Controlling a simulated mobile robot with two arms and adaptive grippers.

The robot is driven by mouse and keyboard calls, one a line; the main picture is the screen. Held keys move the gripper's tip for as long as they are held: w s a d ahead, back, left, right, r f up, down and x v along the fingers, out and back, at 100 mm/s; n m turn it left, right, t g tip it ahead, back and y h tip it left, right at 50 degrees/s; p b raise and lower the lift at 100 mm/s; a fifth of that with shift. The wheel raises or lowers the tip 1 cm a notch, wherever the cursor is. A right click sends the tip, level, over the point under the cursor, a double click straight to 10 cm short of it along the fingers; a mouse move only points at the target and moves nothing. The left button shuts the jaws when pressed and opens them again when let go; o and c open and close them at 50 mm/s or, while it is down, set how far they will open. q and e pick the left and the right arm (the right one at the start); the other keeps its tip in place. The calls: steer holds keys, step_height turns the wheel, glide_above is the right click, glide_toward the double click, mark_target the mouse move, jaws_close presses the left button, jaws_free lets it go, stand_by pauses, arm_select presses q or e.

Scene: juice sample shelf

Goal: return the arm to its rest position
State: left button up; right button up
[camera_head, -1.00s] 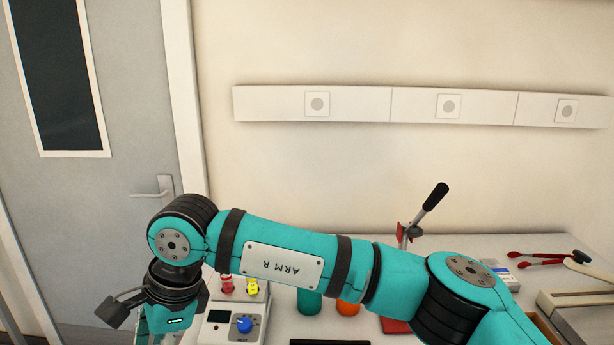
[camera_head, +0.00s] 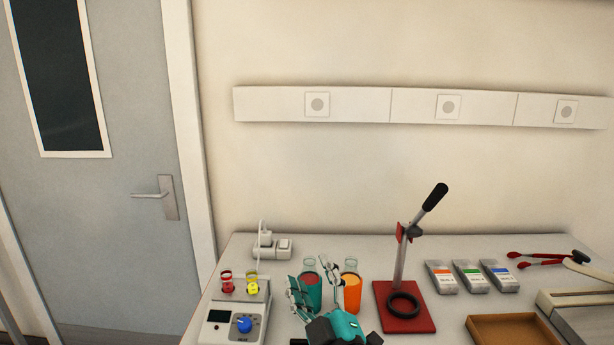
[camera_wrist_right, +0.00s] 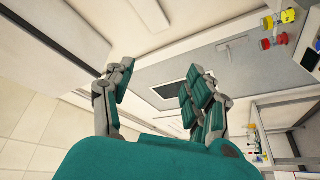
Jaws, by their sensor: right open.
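My right gripper (camera_head: 313,281) is at the bottom middle of the head view, in front of the bottles on the bench. Its teal and grey fingers are spread apart with nothing between them. The wrist view also shows the open gripper (camera_wrist_right: 157,75), with the door and walls beyond it. Most of my right arm is out of the head view. My left gripper is in neither view.
A hotplate (camera_head: 218,330) with small red and yellow vials stands left. A teal-filled bottle (camera_head: 314,297) and an orange-filled bottle (camera_head: 351,292) are behind the gripper. A red-based press (camera_head: 420,318), labelled packs (camera_head: 470,275) and a brown tray (camera_head: 500,330) stand right.

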steer(key=s+d+f+m+g+h, duration=0.35)
steer(key=d+f, duration=0.35)
steer(key=f, duration=0.4)
steer(key=s+d+f+m+g+h, duration=0.2)
steer(key=s+d+f+m+g, duration=0.3)
steer(key=f, duration=0.5)
steer(key=s+d+f+m+g, duration=0.1)
steer(key=s+d+f+g, duration=0.25)
steer(key=s, duration=0.25)
steer(key=s+d+f+m+g, duration=0.1)
steer(key=s+d+f+g, duration=0.1)
steer(key=s+f, duration=0.35)
steer(key=s+d+f+g, duration=0.2)
steer(key=s, duration=0.6)
step_height(320, 180, down, 33)
steer(key=s+g+b, duration=0.2)
steer(key=s+b, duration=0.1)
steer(key=b, duration=0.3)
steer(key=s+d+f+g+b, duration=0.1)
steer(key=s+d+f+b, duration=0.2)
steer(key=s+f, duration=1.2)
step_height(320, 180, down, 4)
steer(key=shift+s+f+h+b, duration=0.2)
steer(key=shift+s+h+b, duration=0.2)
steer(key=shift+h+b, duration=0.1)
